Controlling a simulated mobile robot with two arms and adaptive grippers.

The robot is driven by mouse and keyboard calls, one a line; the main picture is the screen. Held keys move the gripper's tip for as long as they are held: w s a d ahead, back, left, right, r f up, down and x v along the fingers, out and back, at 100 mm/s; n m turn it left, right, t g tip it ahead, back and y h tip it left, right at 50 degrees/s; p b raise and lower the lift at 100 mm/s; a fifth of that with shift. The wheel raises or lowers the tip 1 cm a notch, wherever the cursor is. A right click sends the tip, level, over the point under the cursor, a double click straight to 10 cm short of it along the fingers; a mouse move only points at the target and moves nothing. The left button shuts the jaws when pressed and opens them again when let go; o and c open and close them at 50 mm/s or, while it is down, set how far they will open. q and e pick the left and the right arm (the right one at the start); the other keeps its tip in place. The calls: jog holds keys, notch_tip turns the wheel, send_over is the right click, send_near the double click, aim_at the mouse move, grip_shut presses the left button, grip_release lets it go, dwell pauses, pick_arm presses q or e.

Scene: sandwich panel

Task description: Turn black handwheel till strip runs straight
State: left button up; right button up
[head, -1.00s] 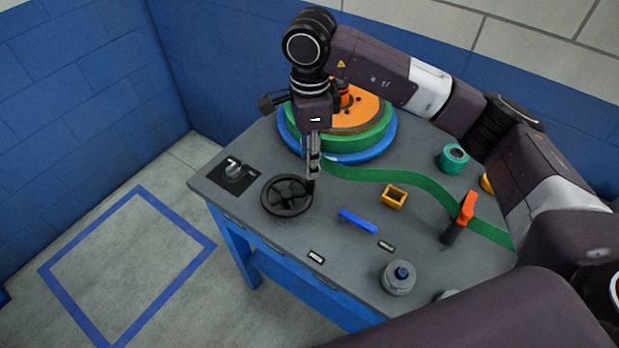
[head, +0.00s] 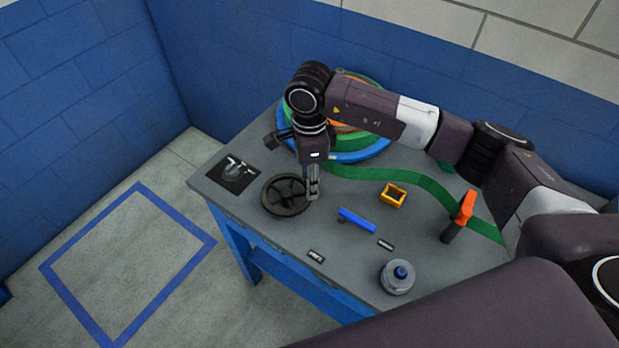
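The black handwheel (head: 285,196) lies flat at the front left of the grey panel table (head: 330,265). My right gripper (head: 313,194) points down at the wheel's right rim, and its fingertips appear to touch it. The fingers show nearly edge-on, so I cannot tell whether they are closed on the rim. The green strip (head: 400,177) leaves the coil (head: 362,152) and runs right in a bowed curve, past an orange-handled tool (head: 465,208). My forearm hides part of the coil. My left gripper is not in view.
A dial on a black plate (head: 233,173) sits left of the wheel. Floor outside the table's left edge is clear.

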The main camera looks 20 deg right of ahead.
aim_at(299, 209)
grip_shut()
dwell(0.3)
jog(key=shift+s+a+f+m+b, duration=0.2)
jog(key=shift+s+m+b, duration=0.2)
jog(key=shift+m+b, duration=0.55)
jog(key=m, duration=0.1)
jog(key=s+m+b, duration=0.1)
jog(key=shift+a+m, duration=0.35)
jog(key=m+b, duration=0.1)
jog(key=s+a+m+b, duration=0.1)
jog(key=shift+m, duration=0.3)
jog(key=shift+s+a+r+m+b, duration=0.1)
jog(key=shift+s+a+m+b, duration=0.25)
jog(key=shift+m, duration=0.55)
jog(key=shift+s+a+r+m+b, duration=0.15)
jog(key=shift+a+m+b, duration=0.35)
jog(key=shift+m, duration=0.4)
jog(key=shift+f, duration=0.1)
